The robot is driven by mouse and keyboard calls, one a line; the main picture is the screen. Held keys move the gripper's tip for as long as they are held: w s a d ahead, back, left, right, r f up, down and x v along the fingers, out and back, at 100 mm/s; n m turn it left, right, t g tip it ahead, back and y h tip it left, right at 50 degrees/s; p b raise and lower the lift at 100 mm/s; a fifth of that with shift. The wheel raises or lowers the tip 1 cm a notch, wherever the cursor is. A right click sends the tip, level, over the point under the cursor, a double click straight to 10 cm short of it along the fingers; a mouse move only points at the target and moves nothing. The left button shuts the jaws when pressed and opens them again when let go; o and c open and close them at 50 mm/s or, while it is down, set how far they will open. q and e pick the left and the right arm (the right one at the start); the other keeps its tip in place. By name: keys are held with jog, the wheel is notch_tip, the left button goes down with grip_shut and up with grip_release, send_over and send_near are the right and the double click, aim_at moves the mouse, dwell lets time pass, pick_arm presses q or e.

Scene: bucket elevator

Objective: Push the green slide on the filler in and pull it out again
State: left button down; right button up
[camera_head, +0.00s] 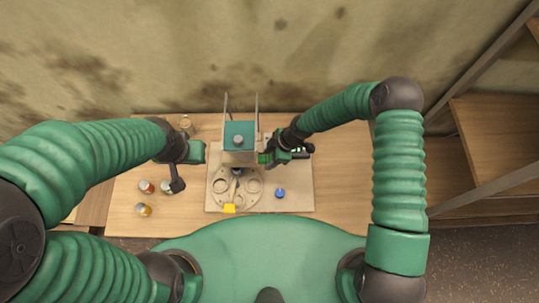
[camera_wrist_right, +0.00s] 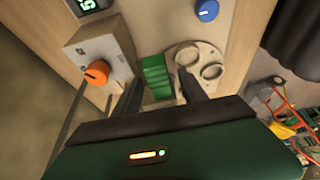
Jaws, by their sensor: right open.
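The filler (camera_head: 238,136) stands at the back middle of the board, with a teal top. Its green slide (camera_head: 264,158) shows at the filler's lower right side. In the right wrist view the ridged green slide (camera_wrist_right: 157,77) appears between my two dark fingertips; I cannot tell whether they touch it. My right gripper (camera_head: 272,155) is open beside the slide; its fingers also show in the right wrist view (camera_wrist_right: 160,88). My left gripper (camera_head: 186,165) is left of the filler, apart from it; its jaws are unclear.
The pale board (camera_head: 300,195) carries a round plate (camera_head: 221,186) with ring-shaped seats, a blue knob (camera_head: 280,192) and a yellow block (camera_head: 229,208). Several small jars (camera_head: 145,209) stand at left. A grey box with an orange knob (camera_wrist_right: 96,72) is close to my right fingers.

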jog(key=shift+d, duration=0.45)
jog(key=shift+w+d+f, duration=0.1)
jog(key=shift+d, duration=0.05)
jog(key=shift+c, duration=2.6)
jog(key=c, duration=0.5)
pick_arm(q)
jog(key=shift+w+d, duration=0.15)
jog(key=shift+d, duration=0.1)
pick_arm(e)
jog(key=shift+w+a, duration=0.1)
jog(key=shift+a, duration=0.35)
grip_shut()
pick_arm(q)
jog(key=shift+d, duration=0.3)
pick_arm(e)
jog(key=shift+w+d, duration=0.1)
jog(key=shift+d, duration=0.15)
jog(key=shift+a+r, duration=0.1)
jog(key=shift+r, duration=0.1)
